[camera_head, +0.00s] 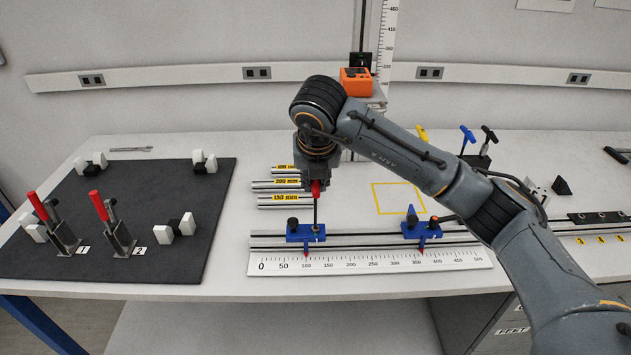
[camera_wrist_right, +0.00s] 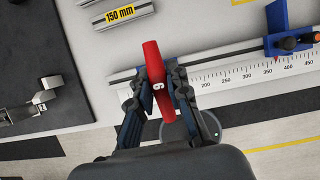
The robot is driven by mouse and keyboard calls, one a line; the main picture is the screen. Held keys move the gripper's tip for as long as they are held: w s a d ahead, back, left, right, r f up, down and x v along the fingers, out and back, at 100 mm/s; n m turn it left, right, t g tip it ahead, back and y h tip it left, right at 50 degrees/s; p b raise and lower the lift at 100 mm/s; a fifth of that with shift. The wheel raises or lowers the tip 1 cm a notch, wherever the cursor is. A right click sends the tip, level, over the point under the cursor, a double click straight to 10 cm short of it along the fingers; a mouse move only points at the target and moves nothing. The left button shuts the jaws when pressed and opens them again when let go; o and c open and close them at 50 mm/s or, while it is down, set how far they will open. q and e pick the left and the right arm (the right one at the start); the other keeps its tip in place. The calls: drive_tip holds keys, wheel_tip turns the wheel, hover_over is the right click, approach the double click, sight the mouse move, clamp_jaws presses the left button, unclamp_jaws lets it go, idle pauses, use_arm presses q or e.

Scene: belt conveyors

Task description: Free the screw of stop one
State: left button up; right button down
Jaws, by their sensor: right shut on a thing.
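My right gripper (camera_head: 317,182) is shut on the red handle of a hex key (camera_head: 316,190). Its thin dark shaft points straight down to the left blue stop (camera_head: 300,236), which sits on the rail with its red pointer near 100 on the scale. The tip meets the stop's top near its screw; whether it is seated I cannot tell. In the right wrist view the gripper (camera_wrist_right: 160,88) holds the red handle (camera_wrist_right: 154,62), marked with a digit, and hides the left stop. The right blue stop (camera_head: 421,231) has its pointer near 350. My left gripper is not in view.
The rail (camera_head: 365,239) runs behind a white scale (camera_head: 370,262). Labelled bars (camera_head: 285,201) lie behind. A dark mat (camera_head: 150,190) with red-handled clamps is at left. More T-handled keys (camera_head: 467,135) stand at back right. A yellow square outline (camera_head: 399,198) is empty.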

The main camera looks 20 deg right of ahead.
drive_tip(key=shift+f+n+y+b, duration=0.2)
drive_tip(key=shift+n+y+b, duration=0.2)
drive_tip(key=shift+n+b, duration=0.45)
drive_tip(key=shift+d+n+y+b, duration=0.1)
drive_tip(key=shift+n+y+b, duration=0.25)
drive_tip(key=shift+n, duration=0.5)
drive_tip(key=shift+r+n+y+b, duration=0.1)
drive_tip(key=shift+n+y+b, duration=0.25)
drive_tip(key=shift+n, duration=0.65)
drive_tip(key=shift+r, duration=0.1)
drive_tip(key=shift+n, duration=0.3)
